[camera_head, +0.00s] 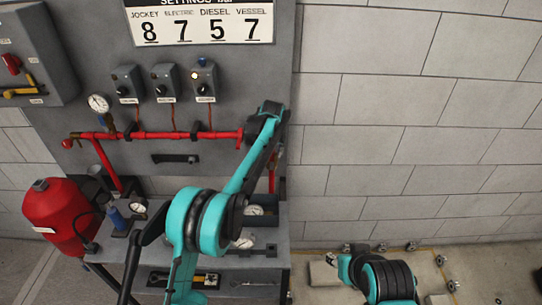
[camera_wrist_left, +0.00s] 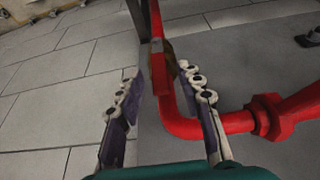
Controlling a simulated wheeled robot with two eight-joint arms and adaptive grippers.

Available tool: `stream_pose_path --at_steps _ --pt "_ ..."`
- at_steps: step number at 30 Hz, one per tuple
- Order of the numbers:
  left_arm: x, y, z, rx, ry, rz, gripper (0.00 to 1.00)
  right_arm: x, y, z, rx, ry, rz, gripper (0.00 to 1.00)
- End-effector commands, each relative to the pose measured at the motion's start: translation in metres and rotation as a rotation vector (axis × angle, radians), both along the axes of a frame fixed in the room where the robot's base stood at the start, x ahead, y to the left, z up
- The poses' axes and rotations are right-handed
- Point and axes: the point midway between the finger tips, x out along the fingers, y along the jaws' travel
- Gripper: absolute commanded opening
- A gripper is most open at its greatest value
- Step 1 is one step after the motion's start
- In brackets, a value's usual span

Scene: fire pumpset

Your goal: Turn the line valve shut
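In the left wrist view, a red pipe (camera_wrist_left: 175,118) bends from the horizontal run into an upright length. A brownish fitting (camera_wrist_left: 168,62) with a narrow red bar (camera_wrist_left: 156,20) beside it sits on the upright length; this looks like the line valve, but its handle position is unclear. My left gripper (camera_wrist_left: 160,76) is open, its two fingers on either side of the upright pipe and fitting. The right finger is nearer the pipe; I cannot tell whether it touches.
The red horizontal pipe (camera_head: 165,134) runs along the grey panel (camera_head: 225,115), with a gauge (camera_head: 98,103) and several switch boxes above. A red tank (camera_head: 58,215) stands at the left. Below are a bench and gauges (camera_head: 243,242). The block wall (camera_head: 420,100) at right is clear.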

Motion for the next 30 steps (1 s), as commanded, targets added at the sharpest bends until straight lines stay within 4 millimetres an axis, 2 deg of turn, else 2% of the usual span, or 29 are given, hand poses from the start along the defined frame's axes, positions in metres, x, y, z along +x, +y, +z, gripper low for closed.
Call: stream_pose_path --at_steps 1,6,14,18,19,26,30 --pt "0.003 0.0 -0.007 0.0 0.0 0.0 0.37 0.0 0.0 -0.003 0.0 0.0 0.0 0.4" --pt "0.007 0.0 -0.018 0.0 0.0 0.0 0.37 0.0 0.0 -0.004 0.0 0.0 0.0 0.4" --pt "0.008 0.0 -0.019 0.0 0.0 0.0 0.37 0.0 0.0 -0.004 0.0 0.0 0.0 0.4" --pt "0.008 0.0 -0.019 0.0 0.0 0.0 0.03 0.0 0.0 -0.004 0.0 0.0 0.0 0.4" --pt "0.008 0.001 -0.019 0.0 0.0 0.0 0.0 0.0 0.0 -0.004 0.0 0.0 0.0 0.4" --pt "0.008 0.003 -0.019 -0.014 0.0 0.002 0.0 0.0 0.0 -0.004 0.0 0.0 0.0 0.4" --pt "0.008 0.013 -0.02 -0.114 0.002 0.005 0.0 0.0 0.0 -0.002 0.0 0.0 0.0 0.4"
